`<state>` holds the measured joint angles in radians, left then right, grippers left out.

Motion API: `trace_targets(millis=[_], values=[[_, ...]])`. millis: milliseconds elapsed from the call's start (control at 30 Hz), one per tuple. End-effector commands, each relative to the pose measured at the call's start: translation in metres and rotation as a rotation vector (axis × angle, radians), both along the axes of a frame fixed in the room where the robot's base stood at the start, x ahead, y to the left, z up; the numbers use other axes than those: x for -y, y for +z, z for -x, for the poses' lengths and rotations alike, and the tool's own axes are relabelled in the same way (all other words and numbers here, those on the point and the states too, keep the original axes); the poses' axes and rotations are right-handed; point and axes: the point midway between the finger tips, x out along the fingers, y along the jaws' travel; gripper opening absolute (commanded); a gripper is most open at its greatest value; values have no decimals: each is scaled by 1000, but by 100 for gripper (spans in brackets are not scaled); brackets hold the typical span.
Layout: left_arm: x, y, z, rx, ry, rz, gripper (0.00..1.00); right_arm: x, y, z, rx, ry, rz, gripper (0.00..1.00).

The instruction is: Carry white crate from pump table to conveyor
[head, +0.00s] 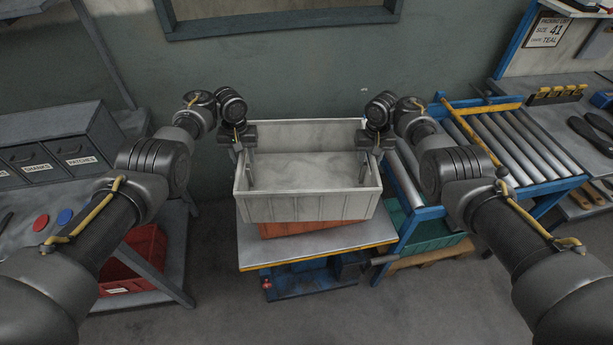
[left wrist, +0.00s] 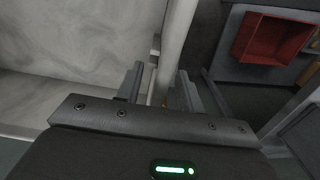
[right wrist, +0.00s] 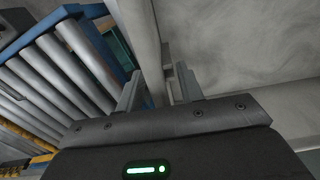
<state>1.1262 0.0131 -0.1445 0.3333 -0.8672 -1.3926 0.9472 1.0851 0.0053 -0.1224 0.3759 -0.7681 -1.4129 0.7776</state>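The white crate (head: 310,207) stands in the middle of the head view, above an orange crate (head: 325,230) on the pump table (head: 320,245). It looks empty inside. My left gripper (head: 247,165) is at its left wall. In the left wrist view the open fingers (left wrist: 160,88) straddle that wall (left wrist: 176,45), with a gap showing. My right gripper (head: 367,165) is at the right wall. In the right wrist view its open fingers (right wrist: 158,88) straddle the wall (right wrist: 140,35), also with a gap. The roller conveyor (head: 495,140) is to the right.
A bench with grey drawers (head: 50,155) stands at the left, with a red bin (head: 135,262) below. A teal crate (head: 430,232) sits under the conveyor. A bench with dark soles (head: 590,130) is at the far right. The conveyor's rollers look clear.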

Motion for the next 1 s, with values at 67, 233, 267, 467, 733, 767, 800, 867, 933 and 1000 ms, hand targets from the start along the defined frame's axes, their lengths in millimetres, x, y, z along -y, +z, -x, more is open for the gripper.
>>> trace_targets(millis=[67,233,267,467,733,767,800,867,933,1000], values=[[0,0,0,0,0,0,37,0,0,0,0,0,0,37],[0,0,0,0,0,0,28,0,0,0,0,0,0,28],[0,0,0,0,0,0,24,0,0,0,0,0,0,24],[0,0,0,0,0,0,0,0,0,0,0,0,0,0],[0,0,0,0,0,0,0,0,0,0,0,0,0,0],[0,0,0,0,0,0,0,0,0,0,0,0,0,0],[0,0,0,0,0,0,0,0,0,0,0,0,0,0],[0,0,0,0,0,0,0,0,0,0,-1,0,0,0],[0,0,0,0,0,0,0,0,0,0,-1,0,0,0],[0,0,0,0,0,0,0,0,0,0,-1,0,0,0]])
